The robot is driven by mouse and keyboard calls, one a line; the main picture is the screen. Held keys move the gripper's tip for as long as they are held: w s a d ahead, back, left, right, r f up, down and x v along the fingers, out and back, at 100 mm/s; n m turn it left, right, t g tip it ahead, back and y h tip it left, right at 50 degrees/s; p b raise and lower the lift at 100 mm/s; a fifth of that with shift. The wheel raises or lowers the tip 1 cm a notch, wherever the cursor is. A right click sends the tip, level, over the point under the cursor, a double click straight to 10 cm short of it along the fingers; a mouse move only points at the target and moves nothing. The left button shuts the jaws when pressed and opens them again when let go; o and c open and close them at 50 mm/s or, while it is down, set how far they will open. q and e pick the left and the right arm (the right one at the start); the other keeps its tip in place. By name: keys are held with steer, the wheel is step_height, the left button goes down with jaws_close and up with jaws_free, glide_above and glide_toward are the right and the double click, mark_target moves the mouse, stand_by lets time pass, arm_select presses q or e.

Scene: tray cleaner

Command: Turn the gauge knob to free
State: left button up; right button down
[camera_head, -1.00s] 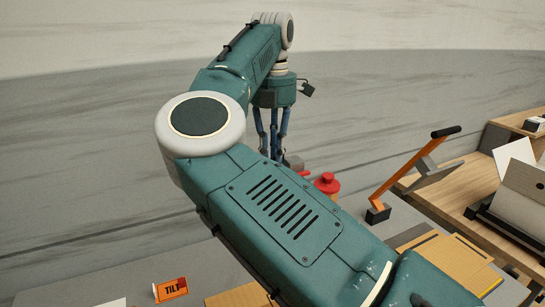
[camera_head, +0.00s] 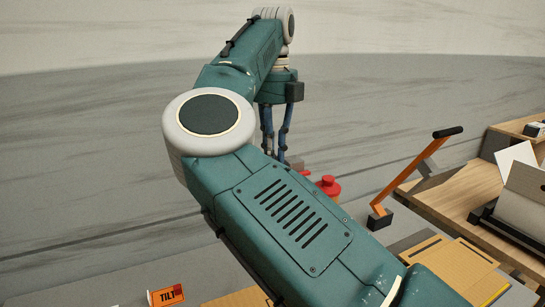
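My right arm crosses the middle of the view from the lower right. Its gripper (camera_head: 275,132) points down at the far end, with blue fingers partly hidden behind my arm. I cannot tell whether it is open or shut, or whether it touches anything. A red, round, knob-like part (camera_head: 328,186) shows just right of the arm, below and right of the gripper. I cannot tell whether it is the gauge knob, and no gauge or "free" mark can be made out. My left gripper is not in view.
An orange lever with a black grip (camera_head: 412,172) stands right of the red part. A wooden bench (camera_head: 450,195) with grey equipment is at the right. Yellow-brown panels (camera_head: 448,265) lie at lower right, and an orange "TILT" sign (camera_head: 166,296) at lower left. My arm hides much between.

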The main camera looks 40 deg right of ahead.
steer(key=shift+r+n+b, duration=0.1)
steer(key=shift+n+b, duration=0.2)
steer(key=shift+n, duration=0.8)
steer(key=c, duration=1.9)
jaws_free()
steer(key=shift+c, duration=0.2)
step_height(320, 180, up, 8)
steer(key=shift+f, duration=0.25)
